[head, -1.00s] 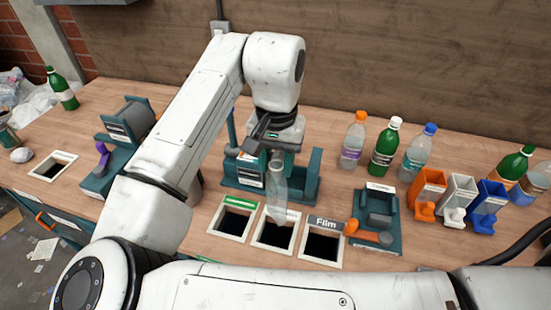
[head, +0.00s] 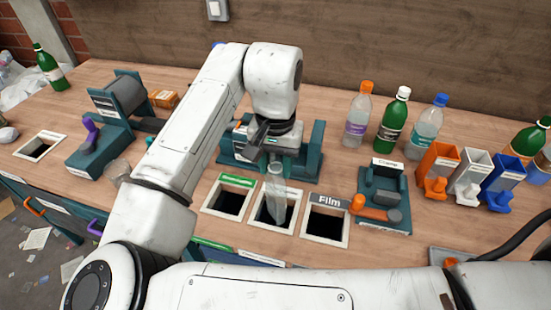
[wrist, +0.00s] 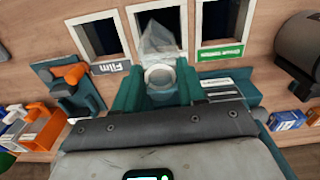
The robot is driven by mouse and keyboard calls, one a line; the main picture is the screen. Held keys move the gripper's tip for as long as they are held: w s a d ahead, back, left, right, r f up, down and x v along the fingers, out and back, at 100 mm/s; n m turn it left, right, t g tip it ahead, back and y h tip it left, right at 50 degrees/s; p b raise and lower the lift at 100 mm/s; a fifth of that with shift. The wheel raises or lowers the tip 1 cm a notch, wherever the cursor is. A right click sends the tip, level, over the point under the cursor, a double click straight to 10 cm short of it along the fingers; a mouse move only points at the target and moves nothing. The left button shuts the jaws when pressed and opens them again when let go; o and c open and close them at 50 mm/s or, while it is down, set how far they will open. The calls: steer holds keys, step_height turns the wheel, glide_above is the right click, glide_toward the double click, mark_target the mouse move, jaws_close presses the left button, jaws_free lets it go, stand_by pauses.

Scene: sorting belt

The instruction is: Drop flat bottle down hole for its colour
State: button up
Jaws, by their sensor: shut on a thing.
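My gripper (head: 277,158) is shut on a clear, colourless flat bottle (head: 276,192). The bottle hangs from it nearly upright, with its lower end in front of or inside the middle hole (head: 261,214); its depth is hard to tell. In the wrist view the crumpled clear bottle (wrist: 160,45) shows over the middle hole, its round neck end towards me. The hole with a green label (head: 208,203) is to the left, and the hole labelled Film (head: 343,233) is to the right. The middle hole's label is mostly hidden by the bottle.
A teal press frame (head: 312,160) stands behind the holes. A teal clamp (head: 384,190) with an orange handle is to their right. Several capped bottles (head: 392,122) and orange, white and blue dispensers (head: 437,170) stand further right. A teal machine with a roller (head: 118,105) is on the left.

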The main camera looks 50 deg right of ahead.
steer(key=shift+f, duration=0.35)
steer(key=o, duration=1.2)
step_height(320, 180, up, 11)
steer(key=shift+f, duration=0.1)
stand_by(0.4)
